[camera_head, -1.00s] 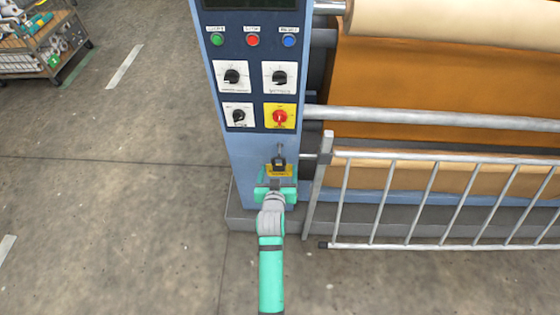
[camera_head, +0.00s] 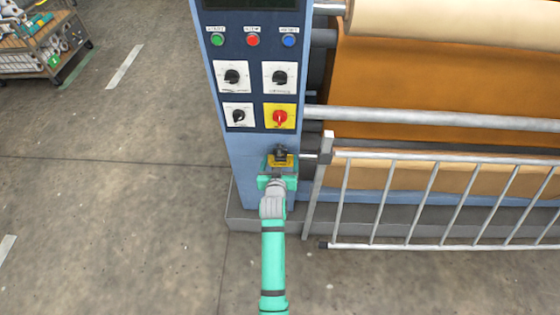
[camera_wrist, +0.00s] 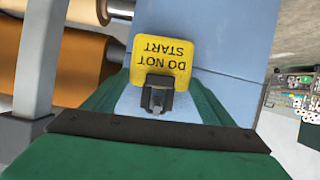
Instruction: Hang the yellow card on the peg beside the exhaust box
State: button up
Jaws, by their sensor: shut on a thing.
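The yellow card (camera_wrist: 161,60) reads DO NOT START, upside down in the wrist view, with a dark block (camera_wrist: 160,92) at its lower edge there. In the head view the card (camera_head: 283,162) is small, in front of the lower part of the blue control column. My gripper (camera_head: 279,168) is shut, with the card and dark block between its green fingers. Their exact contact is hidden, and I cannot tell whether the card touches the column. I cannot make out a peg or an exhaust box in either view.
The control column (camera_head: 240,160) carries several buttons and knobs, with a red switch (camera_head: 280,117) on a yellow plate above my gripper. A metal guard rail (camera_head: 440,158) stands close on the right. A loaded cart (camera_head: 45,50) is far left. The floor at left is clear.

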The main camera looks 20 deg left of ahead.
jog(key=o, duration=1)
jog(key=s+d+r+m+h, duration=0.1)
jog(key=s+d, duration=0.4)
jog(key=s, duration=0.7)
jog(key=s+d+r+m+t, duration=0.1)
jog(key=s+d, duration=0.5)
jog(key=s, duration=0.6)
jog(key=s+d+r+m+h, duration=0.1)
jog(key=s+d, duration=0.4)
jog(key=s, duration=0.6)
jog(key=shift+m+t+h, duration=0.4)
jog(key=shift+t+h, duration=0.1)
jog(key=shift+h, duration=0.1)
jog(key=s+d+r, duration=0.1)
jog(key=s+r, duration=0.1)
jog(key=s, duration=0.1)
jog(key=s+d+r, duration=0.1)
jog(key=s+r, duration=0.1)
jog(key=s, duration=0.1)
jog(key=s+d+r, duration=0.1)
jog(key=s+r, duration=0.1)
jog(key=s, duration=0.1)
jog(key=shift+s+d+r, duration=0.2)
jog(key=shift+d+r, duration=0.05)
jog(key=shift+o, duration=0.6)
jog(key=shift+s+d+r, duration=0.1)
jog(key=shift+s+r, duration=0.2)
jog(key=shift+r, duration=0.05)
